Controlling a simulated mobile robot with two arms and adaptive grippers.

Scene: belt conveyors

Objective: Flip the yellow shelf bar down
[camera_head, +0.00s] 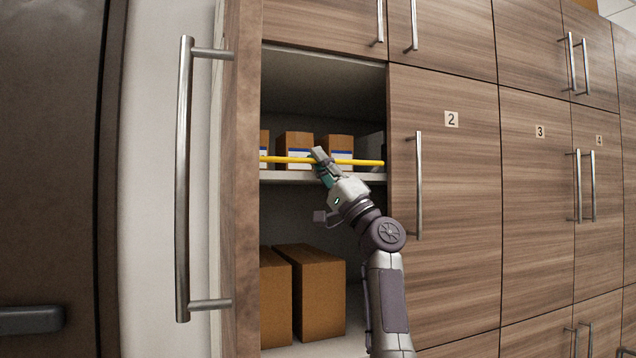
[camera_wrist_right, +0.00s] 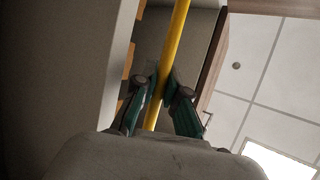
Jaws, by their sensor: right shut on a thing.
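The yellow shelf bar (camera_head: 360,162) runs level across the front of the upper shelf (camera_head: 365,177) in the open cabinet. My right gripper (camera_head: 321,160) reaches up to the bar near its middle. In the right wrist view the bar (camera_wrist_right: 177,40) passes between the two fingers of the right gripper (camera_wrist_right: 165,88), which are shut on it. My left gripper is not in view.
Small brown boxes (camera_head: 296,142) stand on the shelf behind the bar. Larger boxes (camera_head: 319,295) stand in the lower compartment. The open cabinet door (camera_head: 243,200) with a long metal handle (camera_head: 183,180) is on the left. Closed doors (camera_head: 460,200) are on the right.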

